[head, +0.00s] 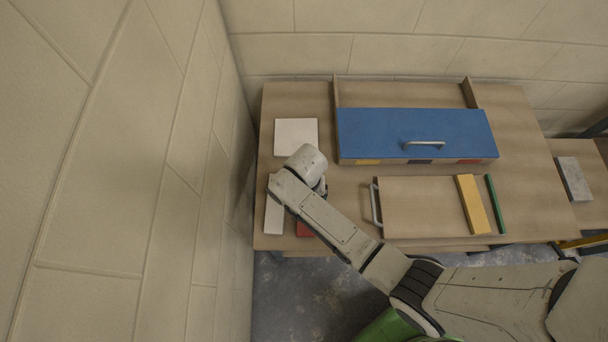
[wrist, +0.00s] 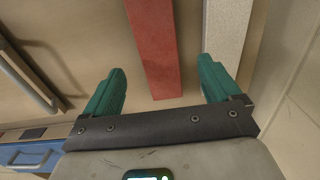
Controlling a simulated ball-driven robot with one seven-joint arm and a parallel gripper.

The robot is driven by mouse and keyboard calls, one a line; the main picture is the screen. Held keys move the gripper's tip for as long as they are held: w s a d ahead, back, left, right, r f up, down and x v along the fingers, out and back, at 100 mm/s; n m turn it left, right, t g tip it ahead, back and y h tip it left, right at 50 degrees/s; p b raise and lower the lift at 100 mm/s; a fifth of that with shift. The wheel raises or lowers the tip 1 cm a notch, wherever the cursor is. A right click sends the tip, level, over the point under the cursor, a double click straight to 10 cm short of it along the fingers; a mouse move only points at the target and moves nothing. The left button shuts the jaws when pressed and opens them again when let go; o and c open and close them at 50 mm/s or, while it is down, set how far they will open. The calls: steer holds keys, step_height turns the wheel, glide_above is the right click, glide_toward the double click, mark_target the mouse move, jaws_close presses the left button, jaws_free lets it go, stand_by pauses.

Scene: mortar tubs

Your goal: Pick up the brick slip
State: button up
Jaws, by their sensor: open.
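The brick slip is a flat red bar (wrist: 152,45) running from the top edge to the middle of the wrist view. In the head view only a small red part (head: 305,230) shows beside my forearm; my arm hides the rest. My gripper (wrist: 161,67) is open and empty, its two green fingers on either side of the slip's line. The slip's near end lies between the fingers in the picture, closer to the left one. Whether the fingers are down at its height I cannot tell. In the head view my arm hides the gripper.
A pale strip (wrist: 227,30) lies right of the slip, close to my right finger. The wooden bench (head: 505,105) also bears a white square tile (head: 295,135), a blue lid (head: 370,130) with a handle, a handled board (head: 420,205), a yellow bar (head: 473,205) and a green strip (head: 495,204). A wall stands left.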

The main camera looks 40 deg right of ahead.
steer(key=shift+d+f, duration=0.1)
steer(key=shift+f, duration=2.9)
steer(key=shift+s, duration=0.1)
steer(key=c, duration=1.4)
steer(key=shift+c, duration=0.3)
steer(key=shift+r, duration=0.15)
